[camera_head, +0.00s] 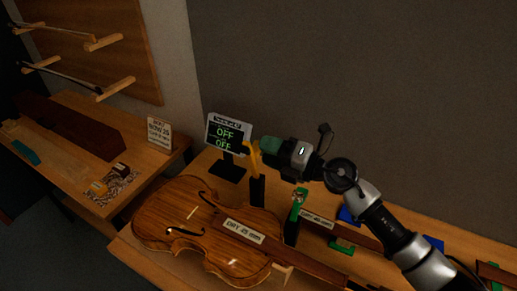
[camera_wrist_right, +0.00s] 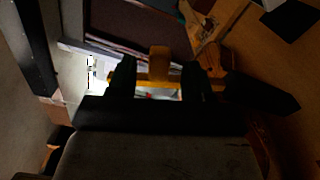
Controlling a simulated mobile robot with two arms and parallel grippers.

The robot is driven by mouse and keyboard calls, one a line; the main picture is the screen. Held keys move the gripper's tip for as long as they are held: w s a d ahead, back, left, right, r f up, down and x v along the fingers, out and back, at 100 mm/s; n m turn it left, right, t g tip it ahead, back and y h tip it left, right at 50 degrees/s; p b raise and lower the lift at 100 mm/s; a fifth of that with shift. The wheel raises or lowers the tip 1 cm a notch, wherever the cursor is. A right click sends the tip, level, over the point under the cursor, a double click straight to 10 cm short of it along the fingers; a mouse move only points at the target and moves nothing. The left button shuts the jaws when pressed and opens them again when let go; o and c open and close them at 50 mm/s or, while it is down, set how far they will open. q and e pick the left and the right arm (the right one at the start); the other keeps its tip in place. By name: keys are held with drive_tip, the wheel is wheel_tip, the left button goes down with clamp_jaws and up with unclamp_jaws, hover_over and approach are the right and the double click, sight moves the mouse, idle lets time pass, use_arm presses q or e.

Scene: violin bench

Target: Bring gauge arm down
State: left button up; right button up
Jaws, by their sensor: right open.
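The gauge arm (camera_head: 253,157) is yellow and stands raised at the top of a black post (camera_head: 258,191) behind the violin. My right gripper (camera_head: 262,149) comes in from the right and is right at the yellow arm. In the right wrist view, the yellow piece (camera_wrist_right: 159,66) shows between the two dark fingers of my open right gripper (camera_wrist_right: 152,76). I cannot tell whether a finger touches it. A small screen (camera_head: 225,134) beside the post reads OFF on two lines. My left gripper is out of view.
A violin (camera_head: 200,240) with a label lies on the bench just in front of the post. A green-topped black stand (camera_head: 293,217) is close on its right. A sign (camera_head: 159,133) and a dark case (camera_head: 72,125) are on the left bench. Bows hang on the wall rack.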

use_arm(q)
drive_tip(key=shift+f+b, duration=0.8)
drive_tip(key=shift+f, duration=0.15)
use_arm(e)
drive_tip(key=v, duration=0.7)
drive_tip(key=shift+d, duration=0.15)
drive_tip(key=shift+s, duration=0.1)
